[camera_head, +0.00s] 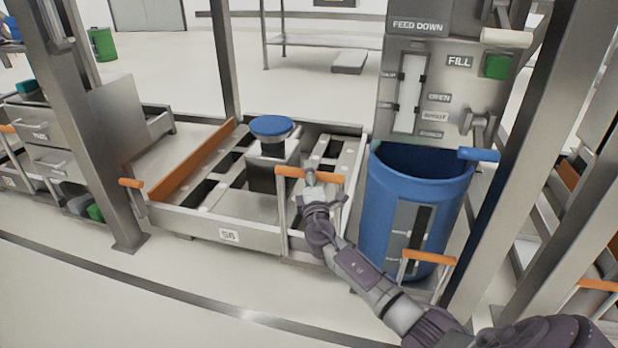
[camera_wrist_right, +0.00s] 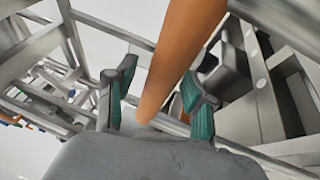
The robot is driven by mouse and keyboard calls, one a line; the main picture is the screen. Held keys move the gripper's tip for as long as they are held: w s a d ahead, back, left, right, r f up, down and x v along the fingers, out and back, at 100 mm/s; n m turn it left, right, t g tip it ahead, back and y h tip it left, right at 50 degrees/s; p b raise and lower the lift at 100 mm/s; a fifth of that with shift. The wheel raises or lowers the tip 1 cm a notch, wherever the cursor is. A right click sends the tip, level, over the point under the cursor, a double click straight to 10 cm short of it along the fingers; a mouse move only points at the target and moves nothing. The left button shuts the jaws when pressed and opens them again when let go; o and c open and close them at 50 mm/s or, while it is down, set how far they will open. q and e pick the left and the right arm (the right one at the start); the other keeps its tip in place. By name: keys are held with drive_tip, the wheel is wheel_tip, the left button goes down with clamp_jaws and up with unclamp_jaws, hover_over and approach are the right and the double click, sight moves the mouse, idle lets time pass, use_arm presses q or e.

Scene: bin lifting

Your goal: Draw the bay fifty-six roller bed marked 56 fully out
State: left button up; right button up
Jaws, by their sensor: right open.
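The roller bed (camera_head: 190,222), a low steel frame with a 56 plate (camera_head: 229,236) on its front, stands between the posts. It has an orange bar handle (camera_head: 291,171) on an upright bracket at its front right. My right gripper (camera_head: 312,186) is at this handle. In the right wrist view the orange handle (camera_wrist_right: 182,50) runs between the two teal-padded fingers of the right gripper (camera_wrist_right: 158,84). The fingers stand apart with gaps to the handle. My left gripper is out of view.
Steel posts (camera_head: 75,120) flank the bay. The floor in front (camera_head: 150,290) is clear.

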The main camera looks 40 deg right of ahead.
clamp_jaws()
idle(0.3)
drive_tip(key=shift+a+f, duration=0.1)
